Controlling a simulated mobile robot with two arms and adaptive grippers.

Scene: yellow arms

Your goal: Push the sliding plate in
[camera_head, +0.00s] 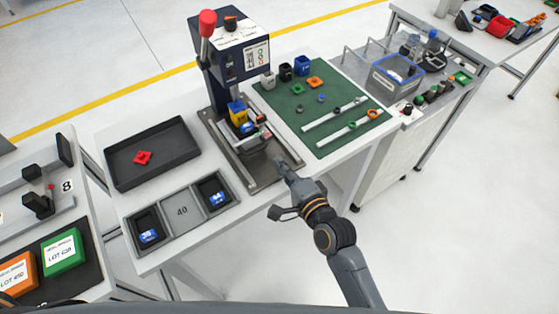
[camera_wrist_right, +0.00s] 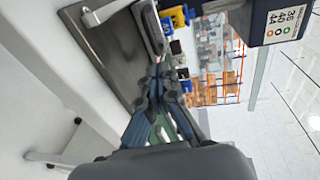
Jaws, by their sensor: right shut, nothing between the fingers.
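The press (camera_head: 232,50) is dark blue, with a red-knobbed lever. At its foot, the sliding plate (camera_head: 246,143) lies on a grey metal base, with a yellow and blue part (camera_head: 238,113) towards its rear. My right gripper (camera_head: 281,165) is shut and empty, low over the front right of the metal base. In the right wrist view its fingers (camera_wrist_right: 158,78) are together, close to the end of a grey block (camera_wrist_right: 148,30) on the base; I cannot tell whether they touch it. My left gripper is not in view.
A black tray (camera_head: 185,136) with a red part stands left of the press, with a compartment tray (camera_head: 160,207) in front of it. A green mat (camera_head: 300,122) with small parts and two white rails lies to the right.

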